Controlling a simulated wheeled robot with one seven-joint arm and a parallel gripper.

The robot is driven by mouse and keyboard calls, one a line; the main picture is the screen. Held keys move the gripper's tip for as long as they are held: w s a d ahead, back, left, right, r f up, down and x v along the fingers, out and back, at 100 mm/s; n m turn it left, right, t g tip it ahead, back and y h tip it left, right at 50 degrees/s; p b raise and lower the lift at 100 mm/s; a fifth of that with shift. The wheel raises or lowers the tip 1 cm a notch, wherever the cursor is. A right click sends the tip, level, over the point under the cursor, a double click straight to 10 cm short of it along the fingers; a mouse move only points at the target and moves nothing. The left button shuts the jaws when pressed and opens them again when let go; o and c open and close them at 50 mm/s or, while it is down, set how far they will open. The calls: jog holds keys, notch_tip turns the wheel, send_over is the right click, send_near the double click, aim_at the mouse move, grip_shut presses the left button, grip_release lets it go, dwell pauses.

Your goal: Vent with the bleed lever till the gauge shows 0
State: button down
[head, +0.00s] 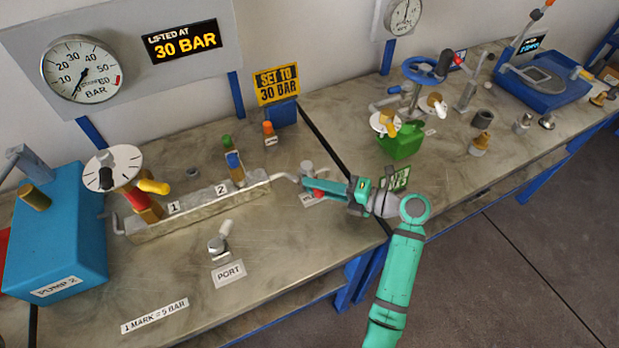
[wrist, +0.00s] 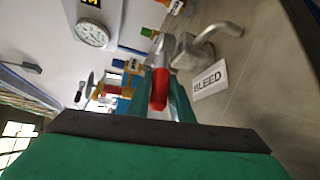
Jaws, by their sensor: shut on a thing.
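The bleed lever's red grip (wrist: 160,88) sits between my gripper's teal fingers in the wrist view; a bit of red (head: 317,193) shows at the fingertips in the head view. My gripper (head: 328,190) is shut on it at the bench's right end. The BLEED label (wrist: 210,80) lies beside the grey valve fitting (wrist: 190,50). The lever's pivot is partly hidden. The large round gauge (head: 83,68) is on the wall panel at upper left. Its needle points down-left, below the 10 mark and close to the scale's low end; the exact reading is too small to tell.
A display (head: 182,41) reads "LIFTED AT 30 BAR". A yellow sign (head: 277,86) reads "SET TO 30 BAR". A blue pump box (head: 55,245) stands at left, with a dial handwheel (head: 113,168) nearby. A green can (head: 402,142) stands on the right bench. Open floor lies lower right.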

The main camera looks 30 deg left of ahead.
jog(key=shift+w+d+r+n+g, duration=0.1)
jog(key=shift+w+d+n+g, duration=0.25)
jog(key=shift+w, duration=0.2)
jog(key=c, duration=1.6)
grip_release()
jog(key=shift+a, duration=0.1)
jog(key=shift+s, duration=0.1)
jog(key=v, duration=1.1)
